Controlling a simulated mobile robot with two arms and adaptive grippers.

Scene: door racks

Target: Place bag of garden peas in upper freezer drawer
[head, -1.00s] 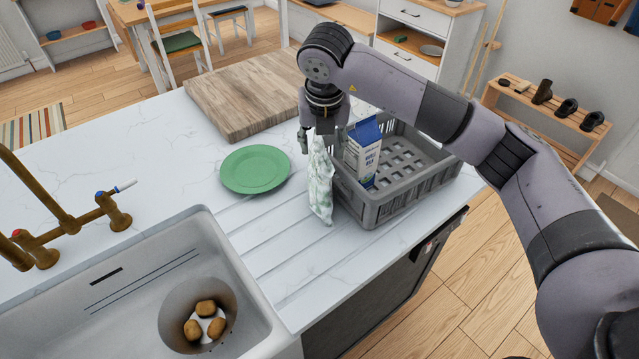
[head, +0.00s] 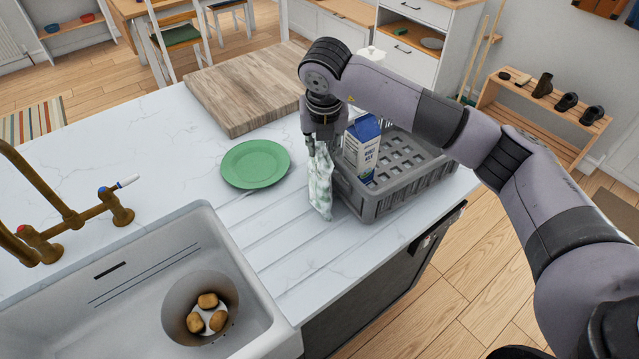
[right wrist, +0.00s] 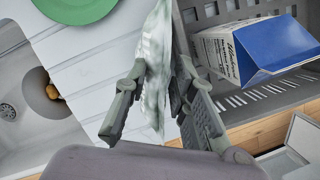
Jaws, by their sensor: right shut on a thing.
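The bag of garden peas (head: 320,185) is a pale green and white bag hanging upright beside the left wall of the grey crate. My right gripper (head: 318,142) is shut on its top edge. In the right wrist view the bag (right wrist: 157,70) sits between the two fingers of my right gripper (right wrist: 158,92). Whether the bag's lower end touches the counter is hard to tell. My left gripper is not in view. No freezer drawer can be made out in these frames.
The grey crate (head: 372,209) holds a blue and white milk carton (head: 361,150) close to my gripper. A green plate (head: 255,164) and a wooden board (head: 240,90) lie on the white counter. A sink (head: 130,285) with potatoes is at the lower left.

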